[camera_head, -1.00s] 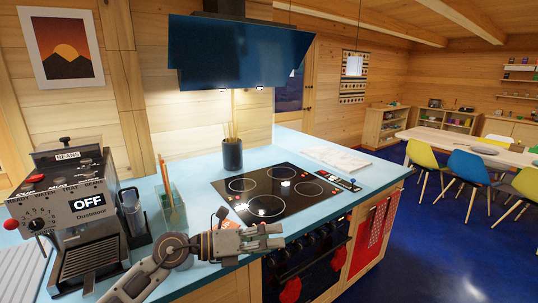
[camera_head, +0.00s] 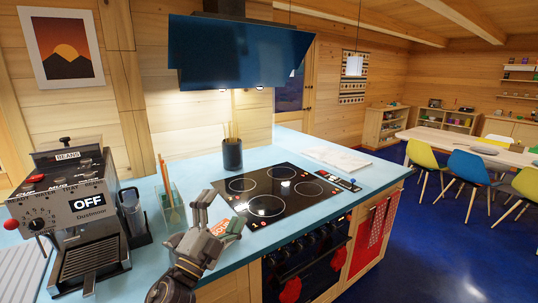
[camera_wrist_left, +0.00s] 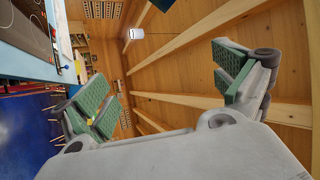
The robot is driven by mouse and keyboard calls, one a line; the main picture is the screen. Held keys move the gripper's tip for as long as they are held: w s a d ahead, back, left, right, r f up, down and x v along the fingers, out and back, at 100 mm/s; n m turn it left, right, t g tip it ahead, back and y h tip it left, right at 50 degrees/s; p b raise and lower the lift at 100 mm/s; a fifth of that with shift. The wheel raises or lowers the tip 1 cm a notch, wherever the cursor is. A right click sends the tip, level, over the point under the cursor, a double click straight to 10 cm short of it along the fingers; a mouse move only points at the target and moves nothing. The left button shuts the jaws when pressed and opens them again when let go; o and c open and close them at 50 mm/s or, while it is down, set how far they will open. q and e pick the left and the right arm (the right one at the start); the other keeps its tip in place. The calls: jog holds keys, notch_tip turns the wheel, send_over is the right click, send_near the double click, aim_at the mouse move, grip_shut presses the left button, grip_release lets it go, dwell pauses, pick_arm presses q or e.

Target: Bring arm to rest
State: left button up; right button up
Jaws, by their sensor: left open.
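My left gripper (camera_head: 219,212) is in the head view, over the front edge of the blue counter (camera_head: 160,258), left of the black cooktop (camera_head: 268,193). Its fingers point up and are spread, with nothing between them. In the left wrist view the two green-padded fingers (camera_wrist_left: 165,90) stand wide apart, with wooden ceiling beams behind them. Part of a red and white item (camera_head: 219,226) on the counter shows behind the gripper. My right gripper is in neither view.
A coffee machine (camera_head: 80,215) stands on the counter at the left. A glass holder (camera_head: 171,209) and a dark utensil cup (camera_head: 232,154) stand behind the gripper. An oven (camera_head: 308,262) is below the cooktop. Open blue floor (camera_head: 430,255) lies to the right.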

pick_arm(q)
jog(key=s+a+f+n+g+y, duration=0.25)
jog(key=a+f+n+y, duration=0.4)
jog(key=f, duration=0.35)
jog(key=s+a+f+n+g+y, duration=0.1)
jog(key=a+f+n+g+y, duration=0.35)
jog(key=f+n, duration=0.35)
jog(key=s+f+n+g+h, duration=0.2)
jog(key=s+f+g, duration=0.9)
jog(key=s+f, duration=0.85)
jog(key=s+a+f, duration=0.1)
jog(key=s+f, duration=0.2)
jog(key=f, duration=2.8)
jog(key=s+a+f+g, duration=0.1)
jog(key=s+a+f, duration=0.1)
jog(key=s+f, duration=0.8)
jog(key=s+a+f+g, duration=0.1)
jog(key=s+a+f, duration=0.2)
jog(key=s+f, duration=0.7)
jog(key=shift+s+a+f+y, duration=0.25)
jog(key=shift+s+a+y, duration=0.1)
jog(key=shift+s, duration=0.7)
jog(key=shift+m, duration=0.25)
